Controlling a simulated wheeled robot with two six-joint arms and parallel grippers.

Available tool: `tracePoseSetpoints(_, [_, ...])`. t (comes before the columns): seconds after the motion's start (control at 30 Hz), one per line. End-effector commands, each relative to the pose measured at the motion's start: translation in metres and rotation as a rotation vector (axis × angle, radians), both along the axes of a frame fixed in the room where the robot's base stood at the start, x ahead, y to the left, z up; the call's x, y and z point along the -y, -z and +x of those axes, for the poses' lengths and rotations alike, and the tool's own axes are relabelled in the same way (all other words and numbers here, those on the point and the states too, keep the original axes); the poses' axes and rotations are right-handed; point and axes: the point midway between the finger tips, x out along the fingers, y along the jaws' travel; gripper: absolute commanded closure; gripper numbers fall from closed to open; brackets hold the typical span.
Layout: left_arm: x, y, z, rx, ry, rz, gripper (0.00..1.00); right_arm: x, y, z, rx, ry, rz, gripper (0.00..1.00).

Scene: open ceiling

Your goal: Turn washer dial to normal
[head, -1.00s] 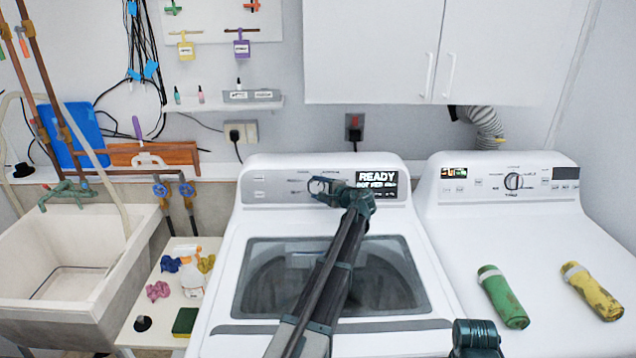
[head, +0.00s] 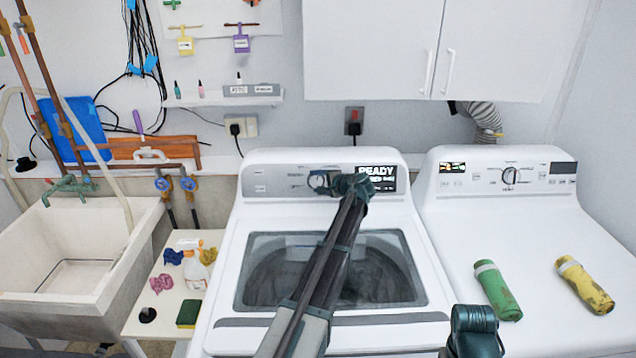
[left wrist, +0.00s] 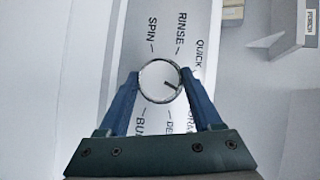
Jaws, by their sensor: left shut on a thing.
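The washer dial (head: 318,180) is a round knob on the grey control panel of the left machine, the washer (head: 225,225). In the left wrist view the dial (left wrist: 158,82) sits between the two blue fingers of my left gripper (left wrist: 160,84), which is shut on it. Its dark pointer line points right and slightly down, towards the right finger. Labels SPIN, RINSE and QUICK show above; a partly hidden label reading "ORM" lies behind the right finger. In the head view my left gripper (head: 325,182) is at the dial, partly covering it.
A lit READY display (head: 377,178) is just right of the dial. The dryer (head: 450,235) stands to the right with a green roll (head: 496,289) and a yellow roll (head: 584,284) on top. White cabinets (head: 380,50) hang above. A sink (head: 85,240) is at left.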

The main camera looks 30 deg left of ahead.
Motion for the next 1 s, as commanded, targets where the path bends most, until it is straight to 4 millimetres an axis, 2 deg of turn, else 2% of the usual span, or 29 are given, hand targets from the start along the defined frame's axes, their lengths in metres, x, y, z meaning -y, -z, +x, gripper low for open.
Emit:
tracePoseSetpoints(0.03, [0.001,0.001,-0.001,0.000,-0.002,-0.003,0.90,0.000,0.000,0.000,0.000,0.000,0.000,0.38])
tracePoseSetpoints(0.07, [0.001,0.001,-0.001,0.000,-0.002,-0.003,0.29,0.000,0.000,0.000,0.000,0.000,0.000,0.38])
tracePoseSetpoints(0.2, [0.000,0.001,-0.001,0.000,0.000,-0.002,0.04,0.000,0.000,0.000,0.000,0.000,0.000,0.38])
tracePoseSetpoints(0.57, [0.004,-0.003,-0.002,0.000,0.001,-0.001,0.04,0.000,-0.003,0.000,0.000,0.000,0.000,0.38])
tracePoseSetpoints(0.73, [0.027,-0.015,-0.013,0.001,0.003,-0.001,0.04,0.000,-0.015,0.000,0.000,0.000,0.000,0.38])
tracePoseSetpoints(1.0, [0.077,-0.039,-0.034,0.000,0.003,0.000,0.04,0.000,-0.039,0.000,0.000,0.000,0.000,0.38])
